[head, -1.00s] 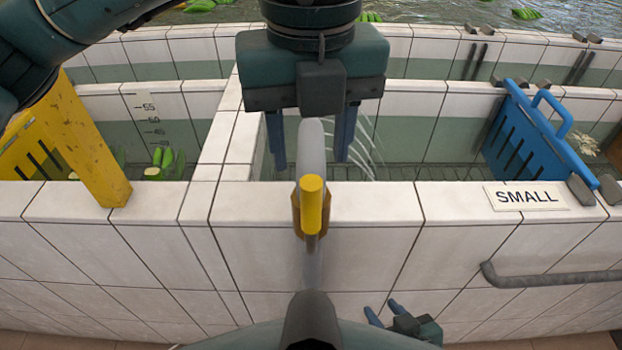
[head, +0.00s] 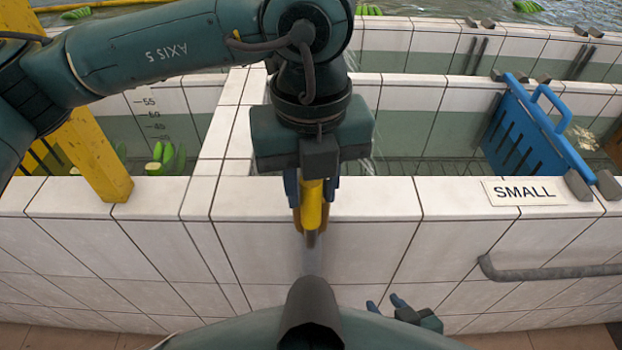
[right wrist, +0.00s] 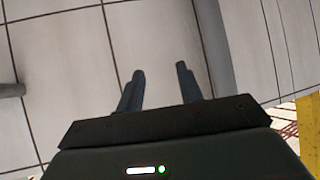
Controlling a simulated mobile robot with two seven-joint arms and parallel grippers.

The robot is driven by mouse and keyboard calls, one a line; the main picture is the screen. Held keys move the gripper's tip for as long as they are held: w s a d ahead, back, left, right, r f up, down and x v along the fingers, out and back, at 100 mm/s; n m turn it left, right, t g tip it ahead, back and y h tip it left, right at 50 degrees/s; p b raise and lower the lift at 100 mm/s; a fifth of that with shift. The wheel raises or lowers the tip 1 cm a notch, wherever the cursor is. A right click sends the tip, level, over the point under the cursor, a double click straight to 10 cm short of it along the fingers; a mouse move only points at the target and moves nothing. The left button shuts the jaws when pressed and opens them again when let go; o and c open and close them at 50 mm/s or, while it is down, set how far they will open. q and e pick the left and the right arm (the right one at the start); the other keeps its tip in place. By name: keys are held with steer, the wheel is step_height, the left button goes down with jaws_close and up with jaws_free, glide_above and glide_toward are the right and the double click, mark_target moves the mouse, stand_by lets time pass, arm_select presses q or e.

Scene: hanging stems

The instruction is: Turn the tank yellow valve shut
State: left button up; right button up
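The yellow valve (head: 312,207) is on the front of the white tiled tank wall, at the middle of the head view. Its handle points toward me. My left gripper (head: 312,192) has come down over it from behind, with one dark blue finger close against each side of the handle. The fingers look closed on it, and the gripper body hides the pipe behind. My right gripper (head: 384,302) is low in front of the wall, to the right of the valve. It is empty, with its fingers apart in the right wrist view (right wrist: 160,69).
A grey rail (head: 540,272) runs along the wall's front. A yellow post (head: 95,160) stands at the left, near green bananas (head: 168,158).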

arm_select(q)
jaws_close()
